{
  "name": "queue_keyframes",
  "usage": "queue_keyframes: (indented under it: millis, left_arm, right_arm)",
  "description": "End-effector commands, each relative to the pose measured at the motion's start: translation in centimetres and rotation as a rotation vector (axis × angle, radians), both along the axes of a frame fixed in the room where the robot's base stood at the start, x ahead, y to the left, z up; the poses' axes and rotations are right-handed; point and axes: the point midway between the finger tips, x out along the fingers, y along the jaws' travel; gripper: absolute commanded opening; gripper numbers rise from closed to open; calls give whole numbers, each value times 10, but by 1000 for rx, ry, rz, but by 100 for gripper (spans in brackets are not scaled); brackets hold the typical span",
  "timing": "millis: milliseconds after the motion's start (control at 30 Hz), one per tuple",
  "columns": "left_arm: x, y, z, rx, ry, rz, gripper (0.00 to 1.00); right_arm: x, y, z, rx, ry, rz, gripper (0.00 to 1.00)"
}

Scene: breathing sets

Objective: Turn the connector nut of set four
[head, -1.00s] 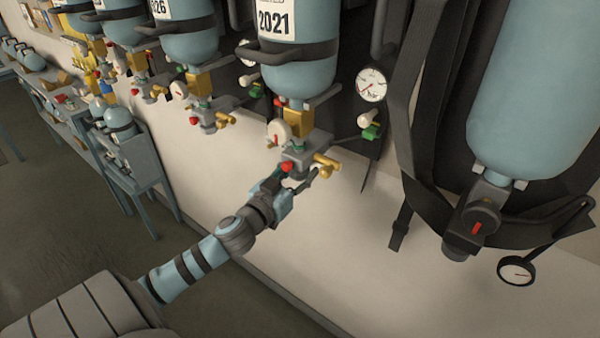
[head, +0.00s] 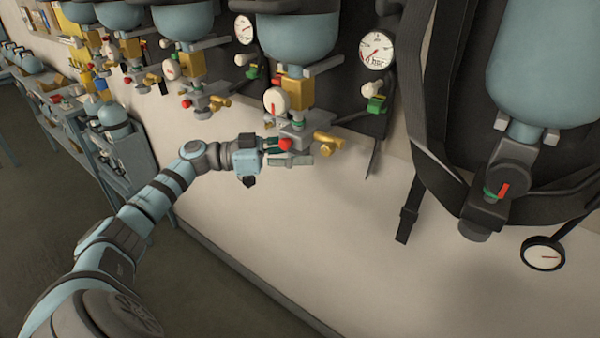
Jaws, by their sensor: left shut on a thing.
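A breathing set with a light-blue cylinder (head: 298,40) hangs upside down at the upper middle. Below it are a gold block (head: 294,90), a grey valve body (head: 309,133), a red knob (head: 285,144) and a gold fitting (head: 328,142). My left gripper (head: 290,153) reaches in from the left, level with the valve's lower part. Its fingers are shut on a small part there, at the connector nut; the fingers and red knob hide most of it. No set number is readable. My right gripper is not in view.
A larger set (head: 555,65) with black straps, a valve with a red mark and a hanging gauge (head: 543,253) is at the right. More sets line the wall at left. A blue-grey shelf (head: 125,150) stands at far left. The pale panel (head: 330,230) below is clear.

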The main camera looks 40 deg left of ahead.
Motion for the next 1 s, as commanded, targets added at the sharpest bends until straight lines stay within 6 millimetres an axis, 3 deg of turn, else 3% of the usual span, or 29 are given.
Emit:
queue_keyframes:
  millis: [33, 267, 600, 1000]
  left_arm:
    - [1, 2, -8, 1, -1, -34, 13]
    - [2, 1, -4, 5, 2, -227, 13]
    - [5, 3, -8, 13, 1, -389, 13]
    - [-1, -3, -1, 8, 11, -457, 13]
  right_arm:
    - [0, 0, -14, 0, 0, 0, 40]
    - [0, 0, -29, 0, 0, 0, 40]
    - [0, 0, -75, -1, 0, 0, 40]
    - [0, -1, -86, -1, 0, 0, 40]
